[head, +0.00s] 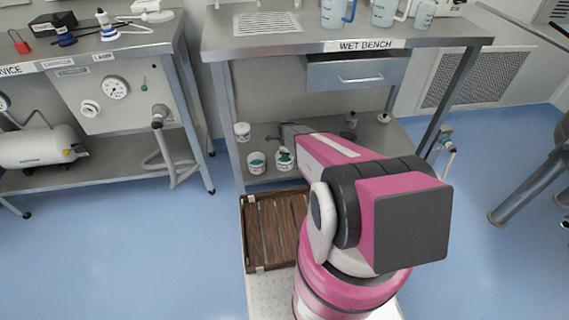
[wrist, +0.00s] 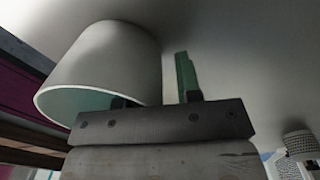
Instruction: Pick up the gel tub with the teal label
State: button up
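Several small white tubs stand on the wet bench's lower shelf in the head view. One tub (head: 256,162) has a dark teal label. Another tub (head: 285,158), just right of it, shows a greener label and lies nearest below my gripper. A third tub (head: 242,132) with a dark label stands further back. In the wrist view, my gripper (wrist: 155,85) has its fingers apart; the right one shows a green strip. A large pale tub-like shape (wrist: 100,60) with a teal underside overlaps the left finger. Which tub this is, I cannot tell.
The lower shelf (head: 220,172) lies under the wet bench top (head: 300,45), which carries jugs. Bench legs (head: 232,120) flank the shelf. A brown slatted crate (head: 243,225) sits in front, beside my arm. Blue floor is clear to the left.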

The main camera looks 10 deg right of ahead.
grip_shut()
jog(key=shift+r, duration=0.15)
